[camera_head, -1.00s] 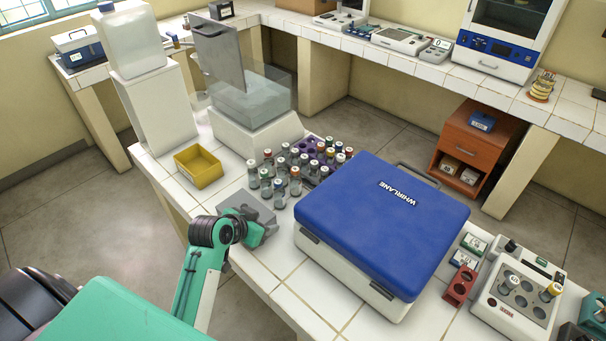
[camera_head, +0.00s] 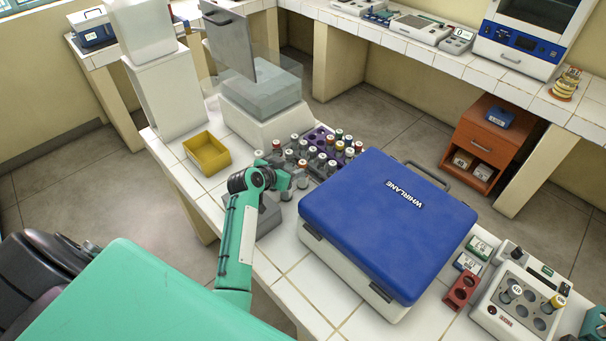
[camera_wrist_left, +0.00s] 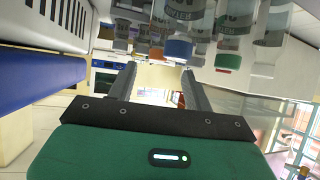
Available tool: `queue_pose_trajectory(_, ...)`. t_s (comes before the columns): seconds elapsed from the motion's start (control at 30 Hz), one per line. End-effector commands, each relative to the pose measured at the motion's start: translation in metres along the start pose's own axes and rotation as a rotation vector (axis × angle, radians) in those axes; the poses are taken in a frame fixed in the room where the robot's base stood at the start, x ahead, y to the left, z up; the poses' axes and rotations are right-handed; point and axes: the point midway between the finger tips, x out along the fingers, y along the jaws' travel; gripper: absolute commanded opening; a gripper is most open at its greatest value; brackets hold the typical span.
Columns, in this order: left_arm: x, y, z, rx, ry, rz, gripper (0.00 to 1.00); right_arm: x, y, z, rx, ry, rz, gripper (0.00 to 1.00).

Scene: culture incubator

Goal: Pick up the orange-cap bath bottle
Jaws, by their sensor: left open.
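Several small capped bottles stand in a group beside a purple rack (camera_head: 318,137) in the head view. One bottle (camera_head: 303,165) with an orange-looking cap is at the near side, close to my left gripper (camera_head: 297,182). In the left wrist view the picture is turned over, and bottles hang from the top. I cannot tell which one is the bath bottle. Nothing is between the fingers. My right gripper is not in view.
A large blue-lidded box (camera_head: 390,220) stands just right of the bottles. A yellow tray (camera_head: 206,152) and a clear water bath (camera_head: 262,95) are behind and left. A grey block (camera_head: 268,217) lies under my left wrist. A block with vials (camera_head: 520,300) is at right.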

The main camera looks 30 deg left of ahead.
Motion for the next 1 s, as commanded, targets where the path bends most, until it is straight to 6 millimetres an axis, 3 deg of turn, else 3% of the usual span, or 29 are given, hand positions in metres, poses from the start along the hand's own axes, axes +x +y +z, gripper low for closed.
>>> queue_pose_trajectory(0.17, 0.007, 0.001, -0.002, -0.002, -0.001, 0.001, 0.51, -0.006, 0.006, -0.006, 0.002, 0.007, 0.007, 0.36)
queue_pose_trajectory(0.4, 0.033, 0.004, -0.007, -0.004, -0.001, 0.003, 0.51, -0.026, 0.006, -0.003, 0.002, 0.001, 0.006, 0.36)
queue_pose_trajectory(0.6, 0.051, 0.003, -0.004, -0.002, -0.002, 0.001, 0.51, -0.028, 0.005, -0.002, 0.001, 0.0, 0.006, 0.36)
queue_pose_trajectory(0.9, 0.054, 0.003, -0.003, 0.0, -0.001, 0.0, 0.51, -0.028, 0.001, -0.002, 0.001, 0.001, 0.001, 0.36)
queue_pose_trajectory(0.93, 0.054, 0.003, -0.003, 0.0, -0.001, 0.0, 0.49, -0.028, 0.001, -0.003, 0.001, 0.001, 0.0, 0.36)
queue_pose_trajectory(1.0, 0.054, 0.003, -0.003, 0.0, -0.001, 0.0, 0.36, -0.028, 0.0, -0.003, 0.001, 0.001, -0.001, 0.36)
